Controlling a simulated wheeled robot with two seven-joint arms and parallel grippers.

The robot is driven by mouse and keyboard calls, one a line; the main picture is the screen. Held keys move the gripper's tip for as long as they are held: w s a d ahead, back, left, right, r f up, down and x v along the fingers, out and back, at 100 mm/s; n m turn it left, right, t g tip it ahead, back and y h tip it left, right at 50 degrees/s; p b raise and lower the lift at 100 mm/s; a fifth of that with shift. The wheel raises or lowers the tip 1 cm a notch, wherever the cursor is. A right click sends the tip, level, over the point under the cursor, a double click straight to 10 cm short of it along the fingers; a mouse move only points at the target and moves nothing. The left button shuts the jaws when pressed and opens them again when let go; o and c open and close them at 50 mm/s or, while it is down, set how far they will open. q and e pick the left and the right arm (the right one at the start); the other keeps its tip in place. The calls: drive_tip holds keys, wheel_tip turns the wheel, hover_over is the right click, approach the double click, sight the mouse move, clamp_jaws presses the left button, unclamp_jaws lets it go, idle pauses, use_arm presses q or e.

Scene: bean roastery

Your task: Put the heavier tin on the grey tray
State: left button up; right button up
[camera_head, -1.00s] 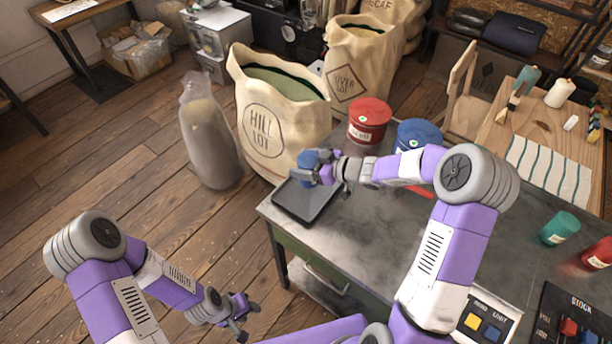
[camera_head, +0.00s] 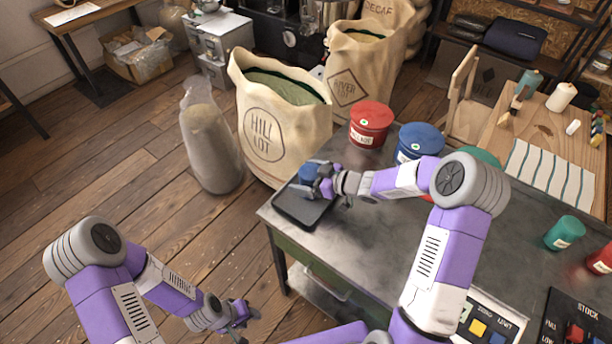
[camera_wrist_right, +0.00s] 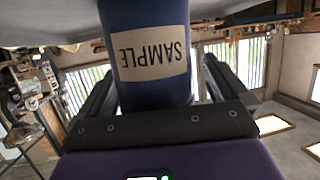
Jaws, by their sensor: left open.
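A small blue tin (camera_head: 309,172) is between the fingers of my right gripper (camera_head: 326,184), at the back part of the grey tray (camera_head: 297,211). I cannot tell whether its base touches the tray. In the right wrist view the blue tin (camera_wrist_right: 150,75) shows an upside-down SAMPLE label, with a dark finger on each side. A teal tin (camera_head: 564,233) and a small red tin (camera_head: 600,256) stand at the right of the table. My left gripper (camera_head: 243,314) is open and empty, low over the floor, left of the table.
Large red (camera_head: 370,125) and blue (camera_head: 418,142) canisters stand along the table's back edge, with a green one (camera_head: 485,157) partly hidden by my right arm. Button panels lie at the front right. A HILL LOT sack (camera_head: 265,135) stands close behind the tray. The table's middle is clear.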

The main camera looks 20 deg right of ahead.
drive_tip(key=shift+r, duration=0.25)
drive_tip(key=p+v, duration=0.2)
drive_tip(key=v, duration=1)
drive_tip(key=shift+f, duration=0.15)
